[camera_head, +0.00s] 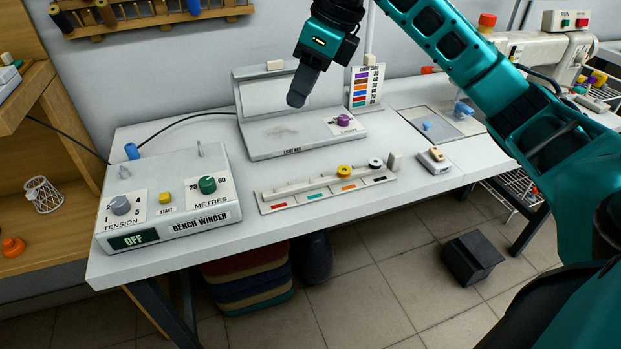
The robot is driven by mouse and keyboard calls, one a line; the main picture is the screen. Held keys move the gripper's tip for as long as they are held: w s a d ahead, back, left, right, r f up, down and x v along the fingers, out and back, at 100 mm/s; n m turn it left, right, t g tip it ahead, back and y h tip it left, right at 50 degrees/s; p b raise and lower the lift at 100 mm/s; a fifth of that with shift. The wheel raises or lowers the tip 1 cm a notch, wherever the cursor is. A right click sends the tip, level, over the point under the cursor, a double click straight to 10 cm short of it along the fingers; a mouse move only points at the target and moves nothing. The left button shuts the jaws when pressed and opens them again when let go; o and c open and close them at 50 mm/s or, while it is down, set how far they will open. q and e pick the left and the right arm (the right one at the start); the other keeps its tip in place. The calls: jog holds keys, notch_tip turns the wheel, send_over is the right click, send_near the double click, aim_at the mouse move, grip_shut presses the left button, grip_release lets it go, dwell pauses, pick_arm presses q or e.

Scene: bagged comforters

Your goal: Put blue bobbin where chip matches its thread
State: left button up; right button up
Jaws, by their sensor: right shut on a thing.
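My right gripper (297,98) hangs in the air in front of the light box (300,140), pointing down. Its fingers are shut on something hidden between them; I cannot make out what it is. A pale rack (266,207) on the bench carries a row of chips: red (279,205), teal (315,196), orange (348,187) and black (379,179). A yellow bobbin (344,171) sits behind the orange chip and a dark bobbin (375,163) behind the black chip. No bobbin that is clearly blue shows on the rack. My left gripper is out of view.
A colour card (366,87) stands behind the light box. A small blue piece (427,125) lies on the metal plate at right. The bench front (225,238) is clear.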

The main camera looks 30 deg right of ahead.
jog(key=f+m+b, duration=0.1)
jog(key=f, duration=0.5)
jog(key=d+f+m+h+b, duration=0.1)
jog(key=f+b, duration=0.1)
jog(key=f, duration=0.3)
jog(key=d+f+m+t+b, duration=0.1)
jog(key=f+m, duration=0.1)
jog(key=f, duration=0.4)
jog(key=shift+d+f+b, duration=0.25)
jog(key=shift+f+b, duration=0.05)
jog(key=shift+f, duration=0.15)
